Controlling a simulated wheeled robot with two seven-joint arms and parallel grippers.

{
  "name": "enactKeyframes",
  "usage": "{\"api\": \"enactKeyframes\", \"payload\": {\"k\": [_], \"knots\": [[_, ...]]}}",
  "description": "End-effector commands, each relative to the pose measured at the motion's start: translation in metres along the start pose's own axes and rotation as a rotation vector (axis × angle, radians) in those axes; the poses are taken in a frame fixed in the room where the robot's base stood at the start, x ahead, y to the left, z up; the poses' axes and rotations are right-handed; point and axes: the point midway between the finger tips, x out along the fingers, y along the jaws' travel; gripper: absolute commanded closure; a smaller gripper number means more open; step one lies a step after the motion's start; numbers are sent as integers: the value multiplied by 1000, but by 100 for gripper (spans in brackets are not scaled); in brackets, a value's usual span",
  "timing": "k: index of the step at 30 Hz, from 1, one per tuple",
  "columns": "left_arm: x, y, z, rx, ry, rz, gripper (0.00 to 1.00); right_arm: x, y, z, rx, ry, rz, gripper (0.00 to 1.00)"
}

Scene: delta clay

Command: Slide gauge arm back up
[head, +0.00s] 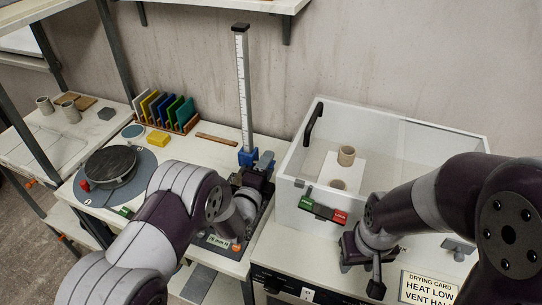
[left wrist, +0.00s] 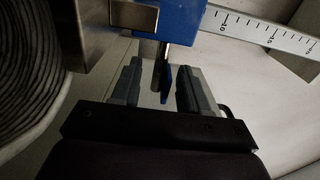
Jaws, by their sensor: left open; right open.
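The height gauge (head: 242,85) stands upright at the back of the table, a pale ruled scale with a dark cap. Its blue slider (head: 247,157) sits low on the scale. In the left wrist view the blue slider (left wrist: 182,22) is just past my fingers, with the scale (left wrist: 262,29) running right. A thin blue piece (left wrist: 166,84) hangs down between my left gripper's (left wrist: 160,88) fingers, with gaps visible on both sides. My left gripper, in the head view (head: 262,165), is open beside the slider. My right gripper (head: 375,280) is open and empty, in front of the clear box.
The clear-walled box (head: 300,165) with clay cylinders (head: 346,156) stands right of the gauge. A shelf (head: 220,6) overhangs behind.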

Motion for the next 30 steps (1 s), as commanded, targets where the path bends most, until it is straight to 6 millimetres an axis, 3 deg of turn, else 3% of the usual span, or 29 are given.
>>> {"api": "enactKeyframes", "payload": {"k": [6,17,21,30], "knots": [[27,0,0,-1,0,0,56,-5,0,0,0,0,0,57],[33,0,0,-1,0,1,56,-5,0,0,0,0,0,57],[33,0,0,-1,0,1,98,-5,0,0,0,0,0,57],[33,-8,0,-1,0,0,100,-9,0,-1,0,0,0,57]]}}
